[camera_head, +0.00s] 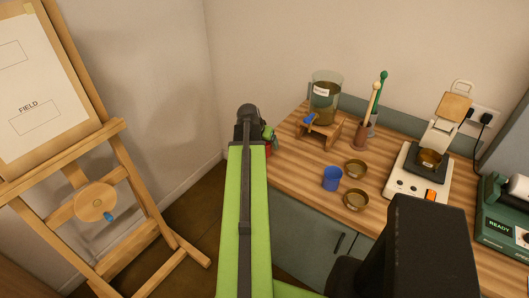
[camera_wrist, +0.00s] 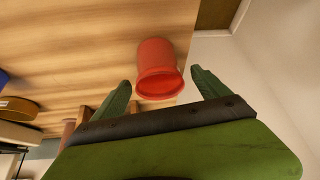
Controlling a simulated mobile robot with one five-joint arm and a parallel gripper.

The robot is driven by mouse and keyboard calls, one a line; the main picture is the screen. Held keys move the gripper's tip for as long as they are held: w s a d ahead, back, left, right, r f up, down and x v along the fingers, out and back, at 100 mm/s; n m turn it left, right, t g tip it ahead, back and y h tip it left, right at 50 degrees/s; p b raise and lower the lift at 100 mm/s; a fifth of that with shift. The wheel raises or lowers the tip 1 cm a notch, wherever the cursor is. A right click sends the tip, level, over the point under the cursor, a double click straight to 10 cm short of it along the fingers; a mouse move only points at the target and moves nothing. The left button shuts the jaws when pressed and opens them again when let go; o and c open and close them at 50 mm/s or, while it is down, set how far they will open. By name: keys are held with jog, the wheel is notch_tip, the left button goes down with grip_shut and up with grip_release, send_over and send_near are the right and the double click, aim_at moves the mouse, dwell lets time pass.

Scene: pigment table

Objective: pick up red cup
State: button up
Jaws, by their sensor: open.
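The red cup (camera_wrist: 157,58) stands on the wooden table in the wrist view, close to the table's edge. Its rim faces the camera. My gripper (camera_wrist: 160,77) is open, with one green finger on each side of the cup. The cup's rim shows between the fingers, with visible gaps on both sides; I cannot tell how deep the fingers reach around it. In the head view only a sliver of the red cup (camera_head: 268,150) shows at the table's left corner. My arm hides the rest, and a green finger of my gripper (camera_head: 268,133) shows just above it.
An easel (camera_head: 118,140) stands left, off the table.

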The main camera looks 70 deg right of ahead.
aim_at(266, 144)
jog(key=b+x, duration=0.2)
jog(key=x, duration=0.2)
jog(key=shift+f, duration=0.1)
jog(key=shift+s, duration=0.1)
jog(key=c, duration=1.5)
